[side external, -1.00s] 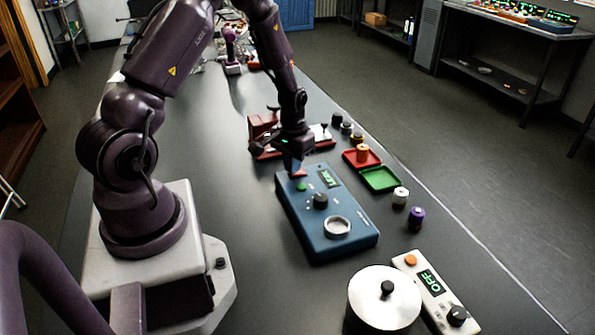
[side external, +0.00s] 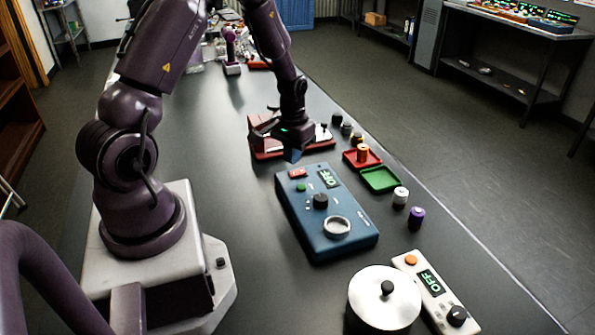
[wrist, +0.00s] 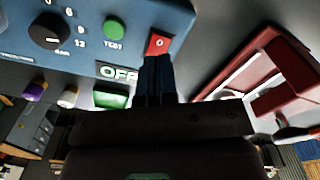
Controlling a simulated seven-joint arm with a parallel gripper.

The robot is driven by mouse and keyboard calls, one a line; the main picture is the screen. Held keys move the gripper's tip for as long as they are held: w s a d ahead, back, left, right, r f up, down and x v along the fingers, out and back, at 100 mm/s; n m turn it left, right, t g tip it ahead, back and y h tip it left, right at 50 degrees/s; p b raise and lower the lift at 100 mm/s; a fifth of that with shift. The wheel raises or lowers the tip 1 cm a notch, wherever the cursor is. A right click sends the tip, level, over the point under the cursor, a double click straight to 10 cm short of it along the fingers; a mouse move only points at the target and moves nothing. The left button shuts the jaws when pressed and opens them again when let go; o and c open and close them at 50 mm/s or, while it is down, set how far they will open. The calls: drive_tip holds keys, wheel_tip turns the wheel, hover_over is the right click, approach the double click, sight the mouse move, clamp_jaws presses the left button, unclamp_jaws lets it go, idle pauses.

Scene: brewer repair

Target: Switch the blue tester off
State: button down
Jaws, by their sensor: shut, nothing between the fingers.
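The blue tester (side external: 318,234) lies flat on the bench in front of my arm. Its display (side external: 329,178) reads OFF, and the wrist view shows the same display (wrist: 117,72) partly covered by my fingers. The red switch (side external: 298,173) is at the tester's far left corner, beside a green button (side external: 301,187). The switch also shows in the wrist view (wrist: 159,44), marked 0, just beyond my fingertips. My gripper (side external: 292,156) is shut and empty, just past the tester's far edge and apart from the switch in the side view.
A red fixture (side external: 265,153) stands behind my gripper. Red (side external: 352,157) and green (side external: 381,179) trays, with several small capped cylinders, line the right side.

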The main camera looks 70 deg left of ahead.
sight(293, 174)
drive_tip(key=shift+r, duration=1.85)
drive_tip(key=shift+s, duration=0.1)
drive_tip(key=s+d+r+m+t, duration=0.2)
drive_tip(key=s+d+r, duration=0.3)
drive_tip(key=d+r, duration=0.5)
drive_tip(key=s+d+r+m+t, duration=0.3)
drive_tip(key=s+d+r, duration=0.3)
drive_tip(key=d+r, duration=0.4)
wheel_tip(293, 174, up, 3)
drive_tip(key=shift+s+d+r+m+t, duration=0.2)
drive_tip(key=shift+s+m+t, duration=0.1)
drive_tip(key=shift+m, duration=0.2)
